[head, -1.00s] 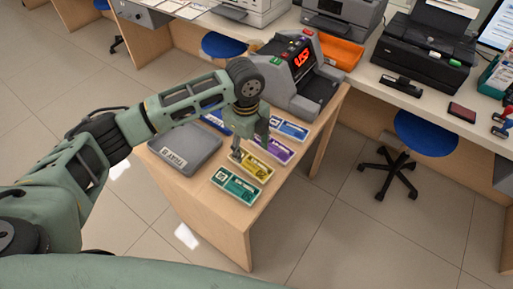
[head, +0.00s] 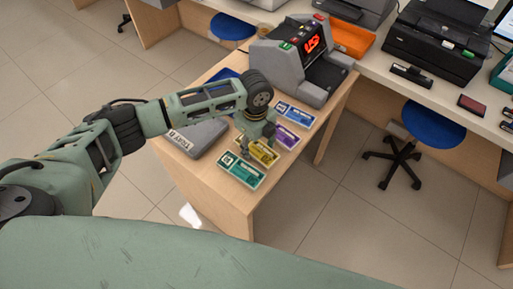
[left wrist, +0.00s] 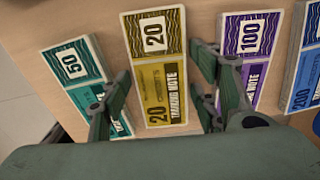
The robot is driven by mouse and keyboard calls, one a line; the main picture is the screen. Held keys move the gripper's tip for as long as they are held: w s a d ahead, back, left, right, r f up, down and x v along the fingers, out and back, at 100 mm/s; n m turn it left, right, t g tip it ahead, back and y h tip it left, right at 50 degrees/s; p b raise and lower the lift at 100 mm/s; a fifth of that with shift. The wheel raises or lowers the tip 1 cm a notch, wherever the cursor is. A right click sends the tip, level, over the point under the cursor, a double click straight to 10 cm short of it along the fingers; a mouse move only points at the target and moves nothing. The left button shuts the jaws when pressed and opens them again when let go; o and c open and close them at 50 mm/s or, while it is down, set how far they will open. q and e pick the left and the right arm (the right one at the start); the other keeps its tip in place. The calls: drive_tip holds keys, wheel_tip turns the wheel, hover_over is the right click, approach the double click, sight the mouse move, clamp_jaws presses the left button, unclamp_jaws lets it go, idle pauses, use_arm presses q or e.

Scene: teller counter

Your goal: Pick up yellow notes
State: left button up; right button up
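The yellow notes (head: 266,152), a bundle marked 20, lie flat on the wooden table between teal and purple bundles. In the left wrist view the yellow notes (left wrist: 162,90) lie between the two fingers of my left gripper (left wrist: 158,98). The fingers are apart, one on the left by the teal notes (left wrist: 72,65), one on the right by the purple notes (left wrist: 252,40). In the head view my left gripper (head: 257,143) is over the yellow notes and hides part of them. Whether a finger touches them I cannot tell. My right gripper is not in view.
Blue notes (head: 294,114) lie beyond the purple ones. A grey counting machine (head: 290,60) with a red display stands at the table's back. A grey flat device (head: 197,137) lies to the left. A blue stool (head: 433,124) stands right of the table.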

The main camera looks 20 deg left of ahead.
use_arm(q)
drive_tip(key=c, duration=0.9)
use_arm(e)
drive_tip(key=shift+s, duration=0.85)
use_arm(q)
drive_tip(key=shift+r, duration=0.1)
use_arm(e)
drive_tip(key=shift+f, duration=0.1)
